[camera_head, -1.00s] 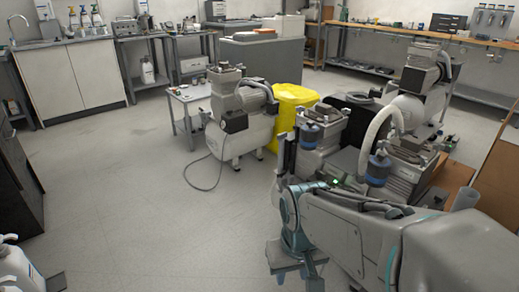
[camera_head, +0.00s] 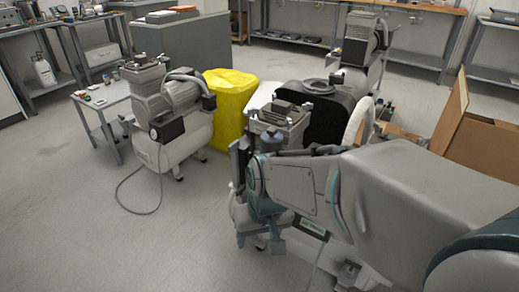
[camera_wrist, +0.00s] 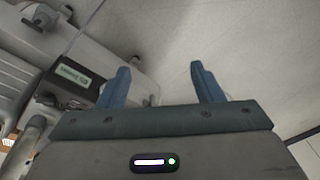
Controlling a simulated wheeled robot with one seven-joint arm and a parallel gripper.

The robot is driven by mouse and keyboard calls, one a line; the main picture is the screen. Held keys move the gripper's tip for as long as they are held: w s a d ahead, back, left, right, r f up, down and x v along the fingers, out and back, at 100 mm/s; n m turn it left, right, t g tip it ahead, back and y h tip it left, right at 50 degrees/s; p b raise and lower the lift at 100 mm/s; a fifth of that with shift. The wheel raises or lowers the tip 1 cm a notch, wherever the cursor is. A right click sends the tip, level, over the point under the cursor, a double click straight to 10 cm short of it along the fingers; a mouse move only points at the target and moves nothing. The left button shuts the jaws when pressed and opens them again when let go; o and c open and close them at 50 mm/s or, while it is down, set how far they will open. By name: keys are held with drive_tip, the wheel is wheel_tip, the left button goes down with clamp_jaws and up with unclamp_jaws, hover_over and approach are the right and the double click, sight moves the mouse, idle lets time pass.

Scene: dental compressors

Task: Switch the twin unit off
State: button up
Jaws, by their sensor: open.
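The twin unit, a grey compressor with motor heads (camera_head: 280,122) on top, stands behind my arm in the head view. My arm hides much of it. A small lit display (camera_head: 313,228) shows low on its front, below my arm. The wrist view shows the display (camera_wrist: 75,72) on a pale body left of my fingers. My gripper (camera_wrist: 162,80) is open with nothing between its blue fingers; the left finger overlaps the edge of the pale body. In the head view my gripper (camera_head: 260,240) points down beside the unit's left front. I cannot make out a switch.
A single compressor (camera_head: 172,135) with a cable on the floor stands left, beside a yellow bin (camera_head: 230,105). Another compressor (camera_head: 362,50) stands behind. Cardboard boxes (camera_head: 487,150) are at the right. The floor at left front is clear.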

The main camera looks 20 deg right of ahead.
drive_tip(key=w+a+f+m+t+p, duration=0.4)
drive_tip(key=w+f, duration=0.3)
drive_tip(key=w, duration=0.4)
drive_tip(key=w+d+f+m+t+h, duration=0.1)
drive_tip(key=w+d+m+h, duration=0.1)
drive_tip(key=d, duration=0.5)
drive_tip(key=w+d+f+m+t+h, duration=0.1)
drive_tip(key=w+d+f+m+h, duration=0.1)
drive_tip(key=w+d+h, duration=0.3)
drive_tip(key=w+d+f+m+h, duration=0.2)
drive_tip(key=w+d+h, duration=0.2)
drive_tip(key=d, duration=0.4)
drive_tip(key=shift+d+f+t+h, duration=0.1)
drive_tip(key=shift+d+t+h, duration=0.2)
drive_tip(key=shift+d+t, duration=0.1)
drive_tip(key=c, duration=1)
